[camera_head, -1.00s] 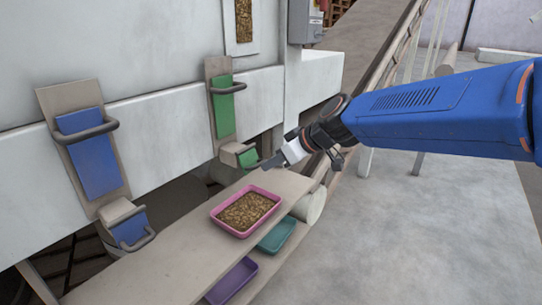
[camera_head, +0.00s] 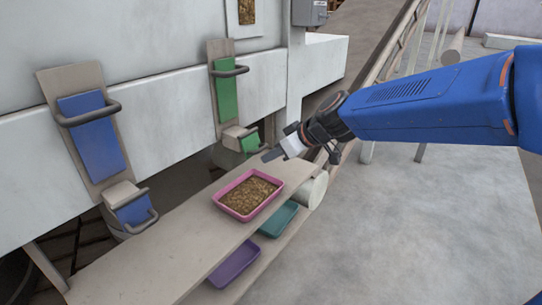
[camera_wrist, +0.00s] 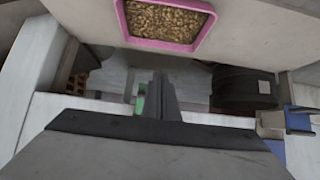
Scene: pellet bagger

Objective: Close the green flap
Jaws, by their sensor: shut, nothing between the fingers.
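The green flap (camera_head: 250,142) is at the mouth of the small spout under the taller green panel (camera_head: 225,97), in the head view. It hangs at the spout's front, partly hidden by its handle; I cannot tell how far open it is. My gripper (camera_head: 271,154) is shut and empty. Its tips are just right of and slightly below the flap in the picture; I cannot tell whether they touch it. In the wrist view, a bit of green (camera_wrist: 140,100) shows left of the shut fingers (camera_wrist: 160,95).
A pink tray of pellets (camera_head: 219,201) sits on the shelf (camera_head: 160,255) below. A teal tray (camera_head: 278,220) and a purple tray (camera_head: 235,264) are lower down. A blue panel (camera_head: 93,137) and blue flap (camera_head: 134,210) are at the left. The floor at right is clear.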

